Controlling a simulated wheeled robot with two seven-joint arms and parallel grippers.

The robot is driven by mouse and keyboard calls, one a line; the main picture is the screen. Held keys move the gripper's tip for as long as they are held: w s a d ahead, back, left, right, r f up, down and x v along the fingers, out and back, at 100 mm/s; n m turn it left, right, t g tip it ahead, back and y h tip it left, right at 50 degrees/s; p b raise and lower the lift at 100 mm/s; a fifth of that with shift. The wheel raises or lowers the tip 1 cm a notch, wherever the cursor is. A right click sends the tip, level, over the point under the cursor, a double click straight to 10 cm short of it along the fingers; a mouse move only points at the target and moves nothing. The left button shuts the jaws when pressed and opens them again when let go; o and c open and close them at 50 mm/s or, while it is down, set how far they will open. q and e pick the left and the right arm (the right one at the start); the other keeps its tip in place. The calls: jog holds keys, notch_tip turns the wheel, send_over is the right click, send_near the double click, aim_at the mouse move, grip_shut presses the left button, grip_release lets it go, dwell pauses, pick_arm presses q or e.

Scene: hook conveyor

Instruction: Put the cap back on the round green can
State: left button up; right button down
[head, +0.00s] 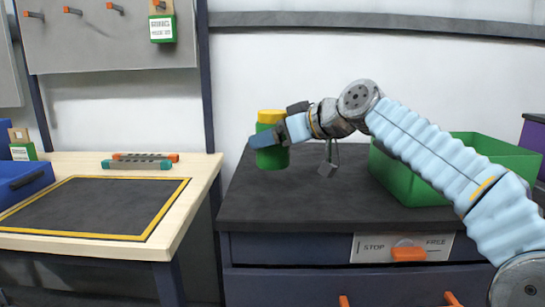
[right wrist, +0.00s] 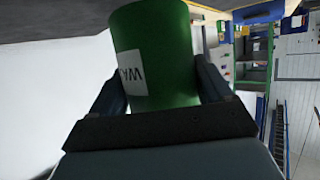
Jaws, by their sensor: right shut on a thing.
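The round green can (head: 272,159) is upright above the left part of the dark counter, with a yellow top (head: 271,116). I cannot tell whether this top is a loose cap or part of the can. My right gripper (head: 268,136) is shut on the can's side, below the yellow part. In the right wrist view the can (right wrist: 165,45) sits between the two fingers, with a white label partly showing. I cannot tell whether its base touches the counter. No separate cap shows. My left gripper is not in view.
A green bin (head: 405,192) stands on the right of the dark counter (head: 290,205), partly behind my right arm. A wooden table (head: 190,205) with a yellow-edged dark mat (head: 95,207) is at the left, across a gap. The counter's front middle is clear.

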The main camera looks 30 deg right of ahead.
aim_at(272, 156)
jog(key=shift+w+f, duration=0.1)
jog(key=shift+w, duration=0.05)
jog(key=shift+f, duration=0.1)
jog(key=shift+w+d+f, duration=0.1)
jog(key=shift+w+f, duration=0.1)
jog(key=shift+f, duration=0.8)
jog(key=shift+w+f, duration=0.2)
jog(key=shift+f, duration=0.75)
jog(key=shift+b, duration=0.35)
jog(key=shift+f, duration=0.2)
grip_release()
jog(key=shift+r, duration=0.1)
